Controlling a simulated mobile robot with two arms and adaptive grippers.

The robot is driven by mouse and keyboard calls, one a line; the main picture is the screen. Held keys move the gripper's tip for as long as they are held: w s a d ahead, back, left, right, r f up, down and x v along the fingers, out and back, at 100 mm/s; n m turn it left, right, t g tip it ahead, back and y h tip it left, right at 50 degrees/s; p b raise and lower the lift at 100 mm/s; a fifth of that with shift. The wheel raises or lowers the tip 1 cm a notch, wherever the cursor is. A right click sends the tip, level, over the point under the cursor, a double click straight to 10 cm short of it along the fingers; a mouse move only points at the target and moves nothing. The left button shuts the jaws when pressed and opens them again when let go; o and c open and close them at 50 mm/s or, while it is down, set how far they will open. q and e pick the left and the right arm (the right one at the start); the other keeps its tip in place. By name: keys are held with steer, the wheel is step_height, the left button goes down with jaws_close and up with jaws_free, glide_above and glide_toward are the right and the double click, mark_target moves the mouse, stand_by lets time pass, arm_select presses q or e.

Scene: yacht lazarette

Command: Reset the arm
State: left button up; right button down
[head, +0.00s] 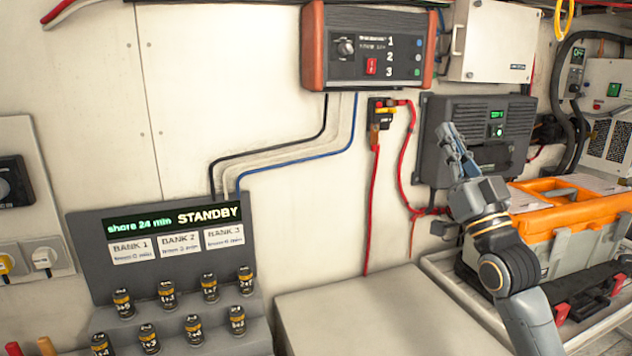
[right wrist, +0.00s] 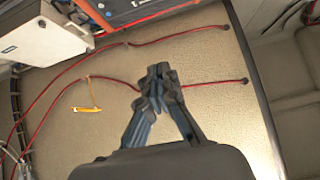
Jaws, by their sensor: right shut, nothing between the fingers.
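My right gripper (head: 450,138) is raised in front of the dark grey charger box on the wall, at the right of the head view. Its fingers point up and are closed with nothing between them. In the right wrist view the closed fingertips (right wrist: 160,72) show against a beige panel with red cables. My right arm (head: 508,262) comes up from the lower right. My left gripper is not in view.
A grey display stand (head: 90,240) holds several small cylinders at lower left. A control box (head: 366,46) and dark charger (head: 505,125) are on the wall. An orange-topped toolbox (head: 545,215) sits in a tray beside my arm. A pale bench top (head: 365,310) is clear.

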steer(key=s+a+f+g+h, duration=0.25)
steer(key=f+g, duration=0.25)
steer(key=f, duration=1.1)
steer(key=s+a+f+g+h, duration=0.2)
steer(key=s+f+g, duration=0.15)
steer(key=f, duration=1.25)
steer(key=s+f+m+g+h, duration=0.15)
steer(key=s+f+g, duration=0.45)
steer(key=s+f, duration=0.65)
steer(key=s+d+f+g+h, duration=0.2)
steer(key=s+f+g, duration=0.3)
steer(key=s, duration=0.5)
steer(key=s+d+f+g+h, duration=0.1)
steer(key=s+f+g, duration=0.2)
steer(key=s+f, duration=0.45)
step_height(320, 180, down, 23)
steer(key=s, duration=0.2)
arm_select(q)
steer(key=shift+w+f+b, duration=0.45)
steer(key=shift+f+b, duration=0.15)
steer(key=shift+b, duration=0.05)
arm_select(e)
steer(key=s+d+f+g, duration=0.2)
steer(key=s+d+f, duration=0.1)
steer(key=s+f, duration=1.4)
step_height(320, 180, down, 2)
steer(key=shift+s, duration=0.4)
